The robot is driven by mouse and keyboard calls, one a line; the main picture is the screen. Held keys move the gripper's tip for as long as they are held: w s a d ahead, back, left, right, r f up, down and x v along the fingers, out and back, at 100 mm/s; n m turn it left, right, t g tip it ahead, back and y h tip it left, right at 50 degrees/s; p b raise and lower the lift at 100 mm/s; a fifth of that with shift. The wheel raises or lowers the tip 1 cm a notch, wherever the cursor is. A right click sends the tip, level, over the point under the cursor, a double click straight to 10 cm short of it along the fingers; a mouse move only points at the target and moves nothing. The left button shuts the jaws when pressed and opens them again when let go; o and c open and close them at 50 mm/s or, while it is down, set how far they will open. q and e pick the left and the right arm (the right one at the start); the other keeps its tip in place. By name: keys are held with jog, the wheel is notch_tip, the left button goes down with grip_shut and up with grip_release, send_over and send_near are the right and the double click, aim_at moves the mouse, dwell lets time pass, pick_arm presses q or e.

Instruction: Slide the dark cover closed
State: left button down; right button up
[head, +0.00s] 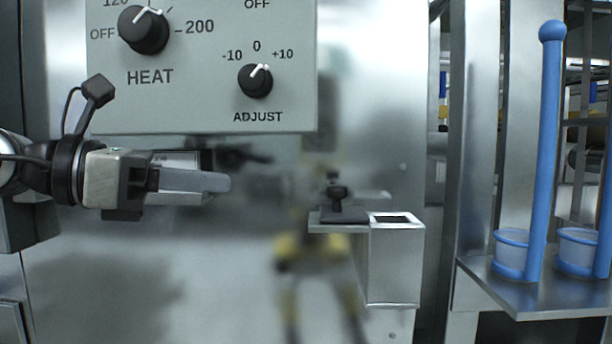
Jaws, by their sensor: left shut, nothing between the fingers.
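The dark cover (343,216) is a flat black plate with an upright black knob (336,194). It lies on a thin metal ledge at the left of a metal box (394,265) on the steel wall. The box's top has a dark rectangular opening (392,219) that shows uncovered, to the right of the cover. My left gripper (222,183) comes in from the left, shut and empty. Its fingers point right, a little higher in the picture than the cover and well apart from the knob. My right gripper is not in view.
A grey control panel (200,105) with HEAT (144,30) and ADJUST (255,81) knobs hangs above my left gripper. Blue long-handled cups (512,250) stand on a metal shelf (540,297) at the right. The shiny wall shows blurred reflections. The space between gripper and knob looks clear.

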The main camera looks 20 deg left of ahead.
aim_at(328, 192)
pick_arm(q)
jog(key=p+x, duration=0.6)
jog(key=x, duration=0.1)
jog(key=p+x, duration=0.3)
jog(key=x, duration=0.1)
jog(key=shift+w+d+r, duration=0.1)
jog(key=shift+d+r, duration=0.15)
jog(key=shift+w+d+f, duration=0.25)
jog(key=shift+w+d, duration=0.1)
jog(key=shift+w, duration=0.05)
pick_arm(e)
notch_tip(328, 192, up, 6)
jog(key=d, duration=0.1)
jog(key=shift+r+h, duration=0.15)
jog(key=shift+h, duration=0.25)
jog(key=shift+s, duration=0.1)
